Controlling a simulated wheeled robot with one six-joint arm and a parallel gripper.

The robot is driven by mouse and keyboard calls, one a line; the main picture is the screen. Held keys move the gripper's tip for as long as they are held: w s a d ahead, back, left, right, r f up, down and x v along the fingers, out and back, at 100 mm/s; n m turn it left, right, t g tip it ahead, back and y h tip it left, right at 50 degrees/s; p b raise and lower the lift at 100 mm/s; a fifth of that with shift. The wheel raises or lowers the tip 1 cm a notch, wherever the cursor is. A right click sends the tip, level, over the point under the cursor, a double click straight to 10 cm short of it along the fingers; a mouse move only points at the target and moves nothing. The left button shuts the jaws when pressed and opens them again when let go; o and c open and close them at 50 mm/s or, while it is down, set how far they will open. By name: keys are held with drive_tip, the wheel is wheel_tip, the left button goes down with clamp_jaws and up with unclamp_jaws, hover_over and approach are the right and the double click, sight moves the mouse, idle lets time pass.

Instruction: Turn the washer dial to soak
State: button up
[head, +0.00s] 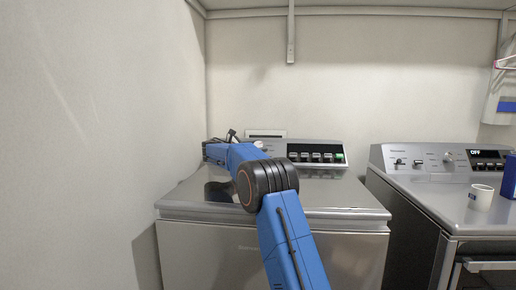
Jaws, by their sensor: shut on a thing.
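The topload washer (345,205) stands in the middle of the head view, with its lid down. Its control panel (318,147) runs along the back and has a row of dark buttons, with a green one at the right end. My gripper (232,135) is at the panel's left end, shut on the washer dial. My blue arm and the dark fingers hide the held dial, so its marks and setting cannot be read. A pale round knob (258,144) shows just right of my gripper.
A second appliance (420,190) stands to the right, with knobs and a display reading OFF. A white cup (481,197) and a blue container (510,176) sit on its top. A wall is close on the left. A shelf (350,13) runs above.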

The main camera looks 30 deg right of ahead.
drive_tip(key=shift+m+g+y, duration=0.3)
drive_tip(key=shift+m+g, duration=1)
drive_tip(key=o, duration=1.1)
drive_tip(key=shift+c, duration=0.2)
drive_tip(key=shift+a, duration=0.1)
drive_tip(key=a+r, duration=0.1)
drive_tip(key=a, duration=1)
drive_tip(key=shift+s+a+r, duration=0.2)
drive_tip(key=shift+s+a, duration=0.2)
drive_tip(key=shift+s, duration=0.05)
